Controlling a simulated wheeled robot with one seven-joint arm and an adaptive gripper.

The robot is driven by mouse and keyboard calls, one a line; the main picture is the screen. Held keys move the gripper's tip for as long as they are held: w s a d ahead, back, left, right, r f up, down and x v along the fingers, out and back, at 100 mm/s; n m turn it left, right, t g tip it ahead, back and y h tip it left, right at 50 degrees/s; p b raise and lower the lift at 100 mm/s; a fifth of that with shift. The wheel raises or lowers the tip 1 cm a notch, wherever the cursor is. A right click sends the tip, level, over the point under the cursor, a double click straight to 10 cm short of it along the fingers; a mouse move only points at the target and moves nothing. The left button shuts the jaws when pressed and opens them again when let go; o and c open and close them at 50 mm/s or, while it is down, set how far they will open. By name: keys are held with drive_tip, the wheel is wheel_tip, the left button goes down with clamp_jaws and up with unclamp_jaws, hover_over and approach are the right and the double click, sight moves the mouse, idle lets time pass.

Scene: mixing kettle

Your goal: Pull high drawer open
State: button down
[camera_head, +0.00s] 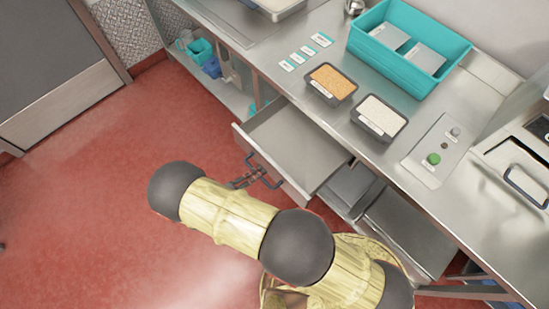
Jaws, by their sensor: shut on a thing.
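The high drawer (290,140) is a grey metal drawer under the steel counter. It is pulled out some way, and its inside looks empty. Its dark handle (262,171) is on the front panel. My gripper (256,174) is at this handle and shut on it. My arm crosses the lower middle of the view, over the floor in front of the drawer. The fingertips are small and partly hidden by my arm.
The steel counter (290,88) holds a teal bin (412,54), a tray of orange grains (332,84), a tray of white stuff (378,118) and a control panel with a green button (434,159). Lower drawers (410,232) are to the right. Red floor (90,190) is clear at left.

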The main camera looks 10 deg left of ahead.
drive_tip(key=f+v, duration=0.1)
drive_tip(key=v, duration=0.5)
drive_tip(key=shift+s+f, duration=0.2)
drive_tip(key=shift+s, duration=0.15)
drive_tip(key=shift+a, duration=0.15)
drive_tip(key=c, duration=2)
unclamp_jaws()
drive_tip(key=shift+o, duration=0.2)
